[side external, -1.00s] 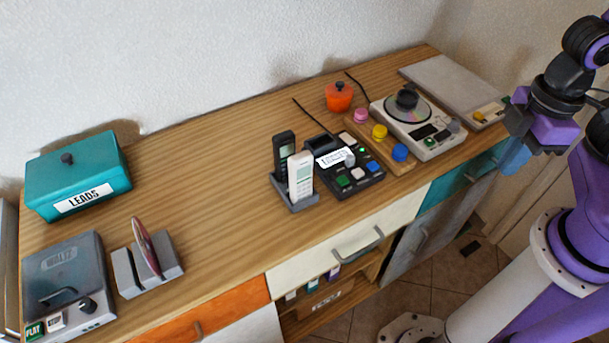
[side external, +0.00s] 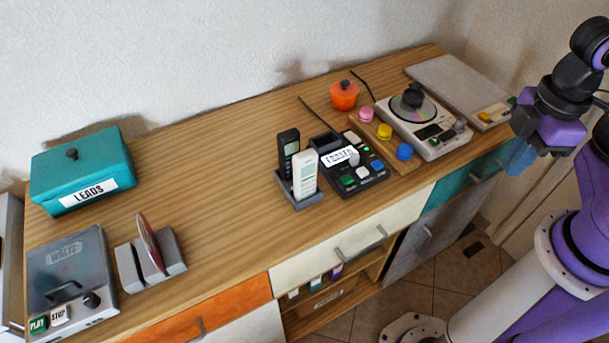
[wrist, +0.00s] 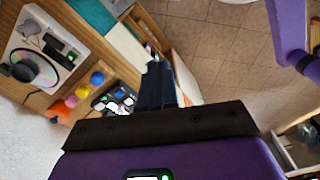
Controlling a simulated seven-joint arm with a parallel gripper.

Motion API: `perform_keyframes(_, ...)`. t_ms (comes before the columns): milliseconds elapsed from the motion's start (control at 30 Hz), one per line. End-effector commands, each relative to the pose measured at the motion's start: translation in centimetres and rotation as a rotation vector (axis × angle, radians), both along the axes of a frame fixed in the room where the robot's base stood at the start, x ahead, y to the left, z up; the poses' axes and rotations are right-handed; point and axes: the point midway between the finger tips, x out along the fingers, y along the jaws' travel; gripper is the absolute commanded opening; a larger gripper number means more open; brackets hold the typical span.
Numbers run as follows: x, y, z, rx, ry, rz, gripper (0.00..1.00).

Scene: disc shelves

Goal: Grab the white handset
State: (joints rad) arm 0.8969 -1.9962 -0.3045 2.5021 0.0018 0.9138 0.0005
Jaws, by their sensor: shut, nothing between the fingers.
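The white handset (side external: 305,174) stands upright in a grey cradle (side external: 301,201) on the wooden counter, in front of a black handset (side external: 288,151). My gripper (side external: 517,160) is at the far right, beyond the counter's front edge and well apart from the handset. It also shows in the wrist view (wrist: 159,72), with its dark fingers together and nothing between them. I cannot make out the white handset in the wrist view.
A black answering machine (side external: 350,170) stands right of the cradle. A disc player (side external: 431,145), coloured knobs and an orange pot (side external: 343,95) are further right. A teal box (side external: 113,170), a grey player (side external: 65,262) and a disc stand (side external: 130,268) are at left.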

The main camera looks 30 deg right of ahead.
Motion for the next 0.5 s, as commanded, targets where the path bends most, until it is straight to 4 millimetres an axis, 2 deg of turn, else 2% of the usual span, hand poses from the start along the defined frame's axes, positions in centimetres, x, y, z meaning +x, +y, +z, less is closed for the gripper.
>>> perform_keyframes(100, 0.0, 0.0, 0.0, 0.0, 0.0, 0.0, 0.0)
perform_keyframes(133, 0.0, 0.0, 0.0, 0.0, 0.0, 0.0, 0.07)
perform_keyframes(300, 0.0, 0.0, 0.0, 0.0, 0.0, 0.0, 0.62)
perform_keyframes(367, 0.0, 0.0, 0.0, 0.0, 0.0, 0.0, 0.79)
perform_keyframes(500, 0.0, 0.0, 0.0, 0.0, 0.0, 0.0, 0.79)
